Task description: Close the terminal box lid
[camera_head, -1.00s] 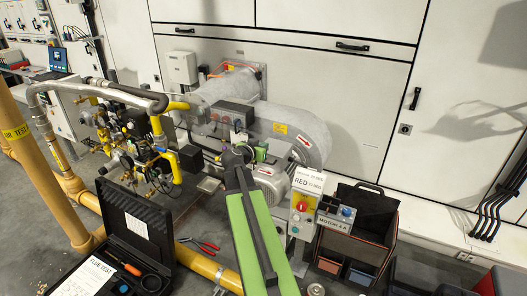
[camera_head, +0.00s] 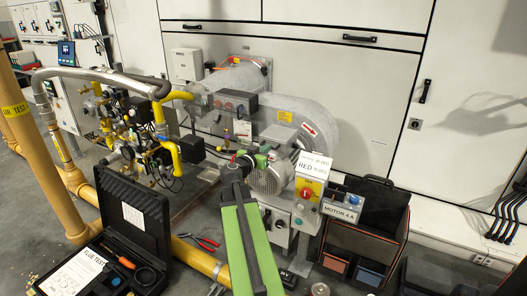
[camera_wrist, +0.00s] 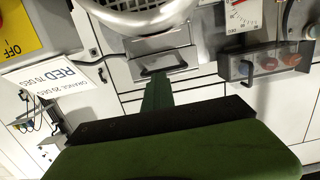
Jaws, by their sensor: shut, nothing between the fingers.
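In the wrist view, which is upside down, a grey metal box with a flat plate (camera_wrist: 158,42) and a dark handle-like edge (camera_wrist: 162,69) sits against the motor's round grille (camera_wrist: 140,12). It looks like the terminal box and its lid; I cannot tell how far the lid stands open. My gripper (camera_wrist: 157,78) is green and shut, with nothing in it. Its tip overlaps the box's edge in the picture; contact is unclear.
A control box with a red knob (camera_head: 306,193) and a RED card (camera_head: 313,166) stand right of the motor. A black tool bag (camera_head: 378,215) is farther right. Yellow pipes (camera_head: 40,150) and an open flue test case (camera_head: 140,215) are left. Wall panels rise behind.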

